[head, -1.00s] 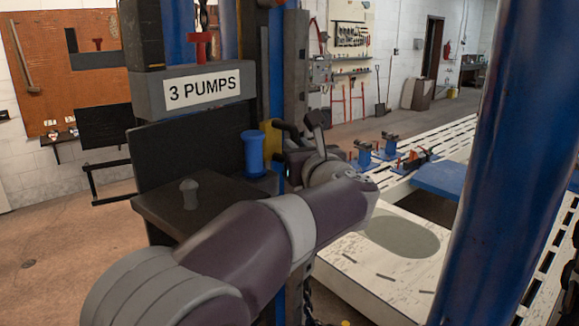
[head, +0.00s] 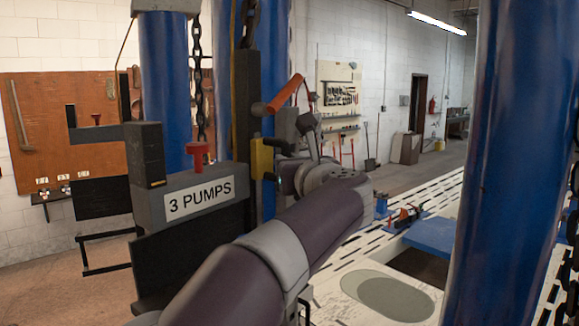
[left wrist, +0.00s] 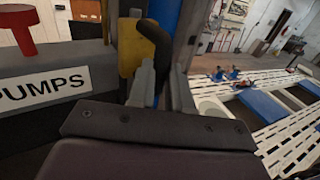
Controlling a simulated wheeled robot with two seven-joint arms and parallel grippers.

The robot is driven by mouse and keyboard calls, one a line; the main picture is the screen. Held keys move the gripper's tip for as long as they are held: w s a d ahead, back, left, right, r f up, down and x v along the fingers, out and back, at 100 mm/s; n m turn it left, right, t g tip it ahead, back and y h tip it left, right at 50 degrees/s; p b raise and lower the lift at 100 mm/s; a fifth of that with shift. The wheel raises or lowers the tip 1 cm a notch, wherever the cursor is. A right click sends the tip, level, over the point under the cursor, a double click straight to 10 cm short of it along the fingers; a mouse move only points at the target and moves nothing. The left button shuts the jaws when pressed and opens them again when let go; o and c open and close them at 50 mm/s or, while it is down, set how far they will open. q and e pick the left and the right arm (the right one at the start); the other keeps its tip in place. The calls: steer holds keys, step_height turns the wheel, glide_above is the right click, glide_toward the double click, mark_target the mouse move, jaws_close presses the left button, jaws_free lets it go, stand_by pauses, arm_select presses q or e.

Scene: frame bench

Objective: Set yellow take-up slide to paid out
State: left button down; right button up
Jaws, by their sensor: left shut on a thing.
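The yellow take-up slide (head: 262,158) sits on the dark upright rail, a little above and right of the "3 PUMPS" label. It also shows in the left wrist view (left wrist: 130,48), left of a black bent handle (left wrist: 156,42). My left gripper (head: 277,176) is at the slide's right side. In the left wrist view its two fingers (left wrist: 162,88) stand either side of the handle's lower part, shut on it. The arm and wrist hide part of the handle in the head view. My right gripper is in neither view.
A grey box labelled "3 PUMPS" (head: 199,196) with a red knob (head: 197,155) stands left of the slide. An orange-handled lever (head: 285,93) is above the gripper. A large blue column (head: 500,160) stands at right. A white slotted bench (head: 350,257) lies behind the arm.

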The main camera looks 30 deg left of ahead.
arm_select(q)
steer(key=shift+s+r, duration=0.15)
steer(key=shift+r, duration=0.35)
steer(key=c, duration=1.1)
jaws_free()
steer(key=shift+o, duration=0.2)
steer(key=shift+d+f, duration=0.1)
steer(key=shift+f, duration=0.05)
steer(key=b+v, duration=0.6)
steer(key=v, duration=0.6)
steer(key=shift+s+d+b, duration=0.2)
steer(key=shift+b, duration=0.15)
